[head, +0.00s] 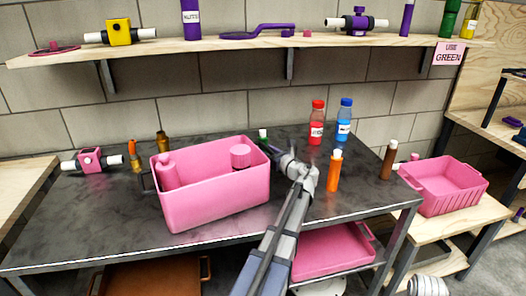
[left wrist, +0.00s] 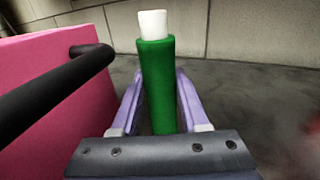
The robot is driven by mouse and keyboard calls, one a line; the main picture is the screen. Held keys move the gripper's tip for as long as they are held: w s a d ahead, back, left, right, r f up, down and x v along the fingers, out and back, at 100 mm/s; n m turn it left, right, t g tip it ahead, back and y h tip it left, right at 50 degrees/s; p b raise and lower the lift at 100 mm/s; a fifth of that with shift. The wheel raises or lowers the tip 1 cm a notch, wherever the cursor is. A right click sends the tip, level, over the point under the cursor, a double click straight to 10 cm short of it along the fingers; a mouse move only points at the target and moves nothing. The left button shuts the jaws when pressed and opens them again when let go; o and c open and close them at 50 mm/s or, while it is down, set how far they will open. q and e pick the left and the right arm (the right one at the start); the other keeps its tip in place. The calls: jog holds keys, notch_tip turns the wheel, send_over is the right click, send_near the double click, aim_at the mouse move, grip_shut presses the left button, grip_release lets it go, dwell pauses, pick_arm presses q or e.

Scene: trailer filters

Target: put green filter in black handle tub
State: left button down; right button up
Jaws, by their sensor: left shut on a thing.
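The green filter (left wrist: 157,85) is an upright green cylinder with a white cap. It stands between the two lilac fingers of my left gripper (left wrist: 160,110), which is shut on it. In the head view only the filter's top (head: 263,134) shows behind the right end of the tub, by my left gripper (head: 272,148). Its lower end is hidden, so I cannot tell if it touches the table. The black handle tub (head: 215,205) is pink and holds pink items. Its black handle (left wrist: 60,85) is close on the left in the left wrist view. My right gripper is out of view.
An orange filter (head: 333,173), a red bottle (head: 317,125) and a blue bottle (head: 344,122) stand right of my arm on the dark table (head: 100,220). A brown cylinder (head: 389,160) stands near the right edge. Another pink tub (head: 445,190) is further right. A shelf (head: 250,43) runs above.

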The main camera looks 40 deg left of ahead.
pick_arm(q)
jog(key=shift+f, duration=0.2)
jog(key=shift+c, duration=2.1)
grip_release()
jog(key=shift+r, duration=0.2)
jog(key=shift+s+d, duration=0.1)
jog(key=shift+d, duration=0.15)
jog(key=v, duration=1.1)
jog(key=shift+d, duration=0.25)
